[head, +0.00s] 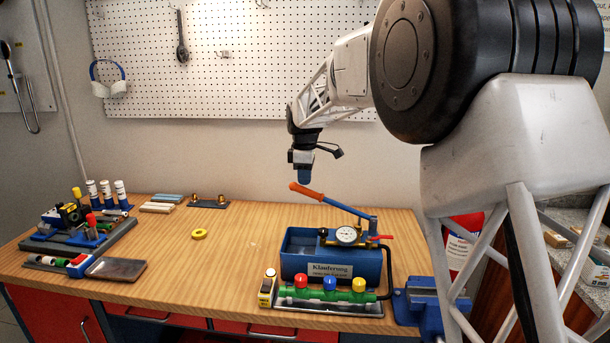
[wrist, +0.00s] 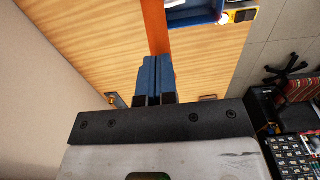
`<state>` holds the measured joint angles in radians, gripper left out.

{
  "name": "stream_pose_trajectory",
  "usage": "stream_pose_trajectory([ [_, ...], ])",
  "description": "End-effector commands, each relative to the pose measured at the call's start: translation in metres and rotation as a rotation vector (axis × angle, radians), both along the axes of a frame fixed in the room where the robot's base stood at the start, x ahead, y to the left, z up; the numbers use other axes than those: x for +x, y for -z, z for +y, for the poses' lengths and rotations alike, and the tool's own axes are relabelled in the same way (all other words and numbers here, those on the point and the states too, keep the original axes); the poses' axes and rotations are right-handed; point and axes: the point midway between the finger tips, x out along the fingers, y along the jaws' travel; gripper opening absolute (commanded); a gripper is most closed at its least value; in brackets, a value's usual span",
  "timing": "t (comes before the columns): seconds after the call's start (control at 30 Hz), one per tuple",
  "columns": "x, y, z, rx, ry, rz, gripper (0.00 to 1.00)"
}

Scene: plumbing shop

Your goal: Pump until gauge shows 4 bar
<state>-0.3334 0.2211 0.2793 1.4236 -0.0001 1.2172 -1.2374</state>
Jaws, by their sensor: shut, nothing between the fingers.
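The blue test pump (head: 330,262) stands on the wooden bench, with a "Klauferung" label on its front. Its lever slopes up to the left from a pivot at the right and ends in an orange handle (head: 307,191). The round white gauge (head: 347,235) sits on the pump's top; its needle is too small to read. My gripper (head: 304,178) is shut and empty, pointing down just above the handle's end in the head view. In the wrist view the shut blue fingers (wrist: 156,68) overlap the orange handle (wrist: 156,28); I cannot tell whether they touch it.
A green manifold (head: 329,294) with red, blue and yellow caps lies in a tray before the pump. A blue vise (head: 421,300) is at the right edge. A yellow ring (head: 199,234) lies mid-bench, with clear wood around it. Fittings and tools crowd the left.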

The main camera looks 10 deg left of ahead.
Motion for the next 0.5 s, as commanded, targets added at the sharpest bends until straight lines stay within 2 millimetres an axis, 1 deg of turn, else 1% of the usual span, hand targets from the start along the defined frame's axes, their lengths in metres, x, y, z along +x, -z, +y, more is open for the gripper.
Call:
stream_pose_trajectory([
  [0.5,0.000,0.048,0.007,-0.001,0.000,0.002,0.00],
])
